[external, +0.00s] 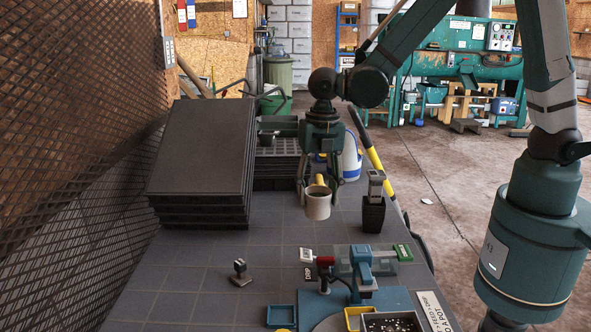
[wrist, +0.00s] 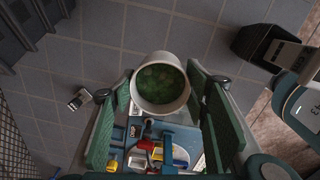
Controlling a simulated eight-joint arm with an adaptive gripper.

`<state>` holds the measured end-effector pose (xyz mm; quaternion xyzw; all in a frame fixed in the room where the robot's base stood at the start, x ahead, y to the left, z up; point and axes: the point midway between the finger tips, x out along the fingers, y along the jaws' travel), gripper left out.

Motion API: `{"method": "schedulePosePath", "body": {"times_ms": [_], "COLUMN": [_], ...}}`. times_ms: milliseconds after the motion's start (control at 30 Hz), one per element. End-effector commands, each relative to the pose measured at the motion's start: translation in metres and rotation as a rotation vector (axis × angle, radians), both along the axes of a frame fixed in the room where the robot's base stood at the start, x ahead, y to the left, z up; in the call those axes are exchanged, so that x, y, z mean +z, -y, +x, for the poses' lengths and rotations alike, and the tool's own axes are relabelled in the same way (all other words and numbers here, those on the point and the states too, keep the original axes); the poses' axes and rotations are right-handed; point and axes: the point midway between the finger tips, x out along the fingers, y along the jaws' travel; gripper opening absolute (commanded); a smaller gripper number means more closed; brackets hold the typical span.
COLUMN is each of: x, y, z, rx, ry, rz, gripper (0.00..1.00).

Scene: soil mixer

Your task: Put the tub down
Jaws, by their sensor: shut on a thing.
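The tub (external: 317,207) is a small whitish cup. My gripper (external: 319,188) is shut on it, with a finger on either side, and it looks upright over the tiled bench (external: 190,268). In the wrist view the tub (wrist: 161,108) sits between the green finger pads of my gripper (wrist: 163,100), with green, mottled contents inside its rim. It appears to hang above the bench top; the exact gap under it cannot be told.
Black stacked trays (external: 200,150) stand at the left. A black pot (external: 373,214) stands to the right of the tub. A blue mixer station (external: 361,270) with small trays is in front. A small grey object (external: 240,272) lies front left. Bare bench lies between the stack and tub.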

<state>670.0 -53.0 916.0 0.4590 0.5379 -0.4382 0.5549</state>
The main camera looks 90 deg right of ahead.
Motion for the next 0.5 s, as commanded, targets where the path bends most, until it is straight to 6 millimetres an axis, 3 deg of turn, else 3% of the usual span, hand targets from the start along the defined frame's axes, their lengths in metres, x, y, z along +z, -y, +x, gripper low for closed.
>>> {"method": "schedulePosePath", "body": {"times_ms": [500], "x": [-0.055], "y": [0.0], "z": [0.001], "rx": [0.0], "ry": [0.0], "rz": [0.0], "gripper": [0.3]}}
